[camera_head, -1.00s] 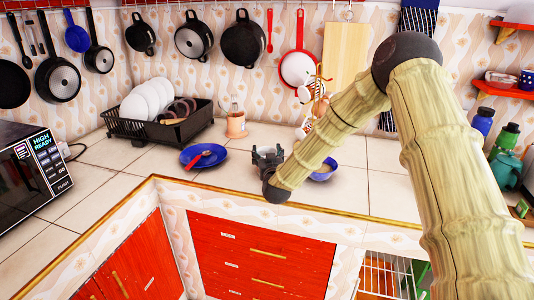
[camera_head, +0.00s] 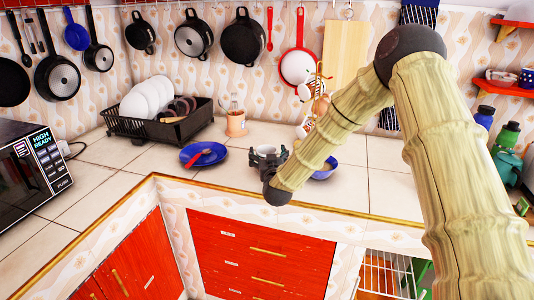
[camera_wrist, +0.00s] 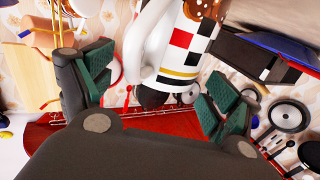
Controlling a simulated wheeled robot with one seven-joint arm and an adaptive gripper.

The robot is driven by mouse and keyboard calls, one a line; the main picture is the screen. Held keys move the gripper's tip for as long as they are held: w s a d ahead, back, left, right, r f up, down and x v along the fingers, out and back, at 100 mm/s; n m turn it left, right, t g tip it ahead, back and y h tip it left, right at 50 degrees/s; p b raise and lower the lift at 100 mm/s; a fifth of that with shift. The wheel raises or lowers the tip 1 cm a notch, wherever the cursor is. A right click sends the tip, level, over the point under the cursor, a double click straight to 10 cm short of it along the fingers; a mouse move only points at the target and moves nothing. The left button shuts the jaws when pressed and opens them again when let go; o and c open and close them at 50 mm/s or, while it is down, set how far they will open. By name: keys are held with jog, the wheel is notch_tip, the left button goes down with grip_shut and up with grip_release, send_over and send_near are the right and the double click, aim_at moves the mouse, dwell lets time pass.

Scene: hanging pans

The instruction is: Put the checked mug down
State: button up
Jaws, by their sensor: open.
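The checked mug (camera_wrist: 183,48), white with black and red squares and a gold band, is large in the wrist view, its handle towards the left. It lies between and beyond the two green-padded fingers of my gripper (camera_wrist: 157,88). The fingers stand apart, with visible space between each pad and the mug. In the head view my gripper (camera_head: 268,157) is low over the counter's front part (camera_head: 225,178), between the blue plate and the blue bowl. I cannot clearly make out the mug there.
A blue plate (camera_head: 190,155) with a red utensil is left of my gripper; a blue bowl (camera_head: 325,174) is close on the right. A mug tree (camera_head: 317,85) stands behind. A black dish rack (camera_head: 180,131) and a microwave (camera_head: 28,175) are farther left.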

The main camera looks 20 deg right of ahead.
jog(key=s, duration=0.3)
jog(key=s+a+b, duration=0.1)
jog(key=s, duration=0.6)
jog(key=shift+a+b, duration=0.35)
dwell(0.3)
